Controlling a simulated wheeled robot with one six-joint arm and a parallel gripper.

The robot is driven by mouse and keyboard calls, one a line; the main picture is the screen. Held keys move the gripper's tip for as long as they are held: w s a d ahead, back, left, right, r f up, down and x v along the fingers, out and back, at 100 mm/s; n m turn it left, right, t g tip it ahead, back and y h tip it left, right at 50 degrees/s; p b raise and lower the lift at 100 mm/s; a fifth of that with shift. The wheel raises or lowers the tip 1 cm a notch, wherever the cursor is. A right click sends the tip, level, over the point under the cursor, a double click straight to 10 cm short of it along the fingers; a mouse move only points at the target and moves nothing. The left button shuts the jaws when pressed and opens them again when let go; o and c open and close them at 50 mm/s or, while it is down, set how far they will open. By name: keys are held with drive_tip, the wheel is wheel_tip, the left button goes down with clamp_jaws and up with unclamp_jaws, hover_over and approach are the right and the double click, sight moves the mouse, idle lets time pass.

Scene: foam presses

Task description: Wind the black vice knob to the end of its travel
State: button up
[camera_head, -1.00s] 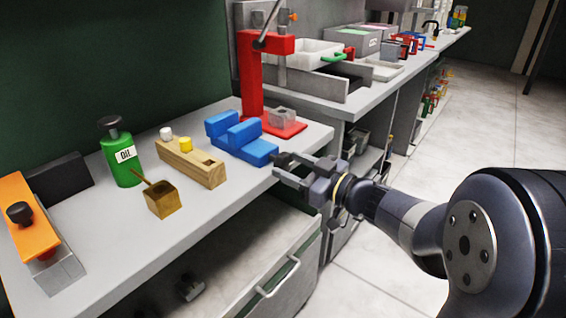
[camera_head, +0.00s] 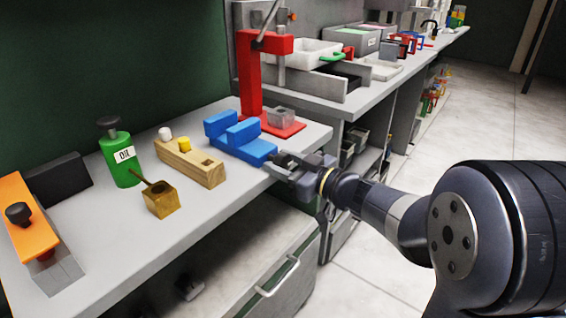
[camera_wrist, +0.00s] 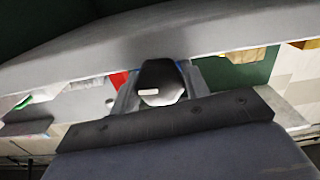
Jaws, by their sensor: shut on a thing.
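The blue vice (camera_head: 238,141) stands at the front edge of the bench in the head view, its screw end facing right toward my gripper (camera_head: 274,164). My gripper reaches in level from the right, its fingertips at the vice's front end. In the wrist view the black vice knob (camera_wrist: 158,76), with a small white mark on its face, sits between the two finger bars of my gripper (camera_wrist: 160,83). My gripper is shut on the knob. In the head view the fingers hide most or all of the knob.
A red press (camera_head: 250,75) stands just behind the vice. A wooden block (camera_head: 198,166), a brass pot (camera_head: 162,200) and a green oil can (camera_head: 120,160) stand to the left. Below the bench, an open drawer (camera_head: 292,280) juts out. The floor at right is clear.

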drive_tip(key=shift+f+m+b, duration=0.15)
drive_tip(key=shift+m+b, duration=0.15)
drive_tip(key=shift+b, duration=0.55)
drive_tip(key=shift+m, duration=0.4)
drive_tip(key=o, duration=0.7)
drive_tip(key=shift+s+d, duration=0.1)
drive_tip(key=v, duration=1)
drive_tip(key=shift+s+d, duration=0.25)
